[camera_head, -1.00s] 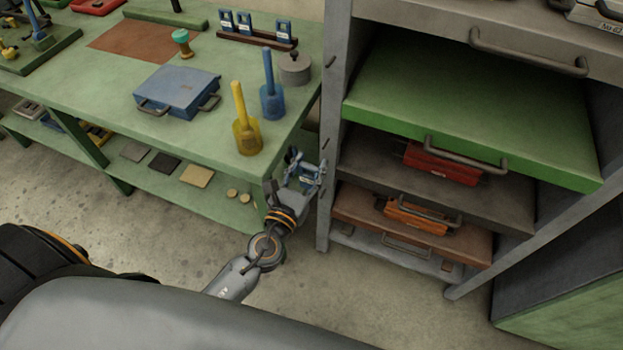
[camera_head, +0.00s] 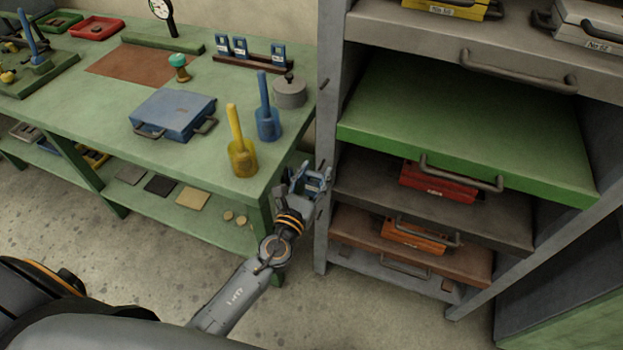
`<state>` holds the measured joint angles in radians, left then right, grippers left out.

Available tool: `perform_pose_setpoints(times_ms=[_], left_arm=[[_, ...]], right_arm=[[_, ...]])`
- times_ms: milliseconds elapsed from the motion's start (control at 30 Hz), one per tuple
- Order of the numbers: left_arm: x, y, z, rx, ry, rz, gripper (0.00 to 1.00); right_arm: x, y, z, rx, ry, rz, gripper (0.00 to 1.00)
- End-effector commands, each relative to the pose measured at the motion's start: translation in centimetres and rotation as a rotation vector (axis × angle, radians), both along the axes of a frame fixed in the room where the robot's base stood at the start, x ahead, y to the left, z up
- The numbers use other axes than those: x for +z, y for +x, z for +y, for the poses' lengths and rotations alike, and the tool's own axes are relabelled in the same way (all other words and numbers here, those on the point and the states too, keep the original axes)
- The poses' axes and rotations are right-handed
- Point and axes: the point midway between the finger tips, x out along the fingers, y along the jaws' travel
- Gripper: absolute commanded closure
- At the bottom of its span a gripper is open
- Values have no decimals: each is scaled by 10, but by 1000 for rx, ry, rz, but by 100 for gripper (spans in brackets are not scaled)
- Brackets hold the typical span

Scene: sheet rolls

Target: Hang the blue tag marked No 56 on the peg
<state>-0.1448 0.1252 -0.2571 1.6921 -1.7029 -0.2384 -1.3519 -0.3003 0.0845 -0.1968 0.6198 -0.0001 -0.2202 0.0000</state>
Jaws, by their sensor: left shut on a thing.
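My left gripper (camera_head: 303,180) is shut on a small blue tag (camera_head: 316,182) at the front post of the grey shelf rack. The tag is partly covered by the fingers, and its marking is too small to read. Short dark pegs stick out from the post (camera_head: 334,120); one peg (camera_head: 323,85) shows above the gripper. Around the tag, the pegs are hard to make out, and I cannot tell whether the tag touches one. My right gripper is not in view.
The green workbench (camera_head: 90,100) at left holds a blue case (camera_head: 172,114), yellow (camera_head: 242,158) and blue (camera_head: 267,124) handled tools, and a rack (camera_head: 250,63) with three blue tags. The shelf rack's green drawer (camera_head: 460,130) and red (camera_head: 437,182) and orange (camera_head: 412,235) cases are at right.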

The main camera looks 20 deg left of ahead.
Motion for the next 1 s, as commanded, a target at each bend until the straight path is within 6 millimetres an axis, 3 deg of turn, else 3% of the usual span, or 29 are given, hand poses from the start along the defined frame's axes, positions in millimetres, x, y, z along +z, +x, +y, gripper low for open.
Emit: perform_pose_setpoints(times_ms=[600, 1000], left_arm=[[-2, 38, -2, 0, -1, -1, 85], [-9, 51, -2, 0, 0, 0, 85]], right_arm=[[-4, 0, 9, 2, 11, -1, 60], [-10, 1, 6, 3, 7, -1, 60]])
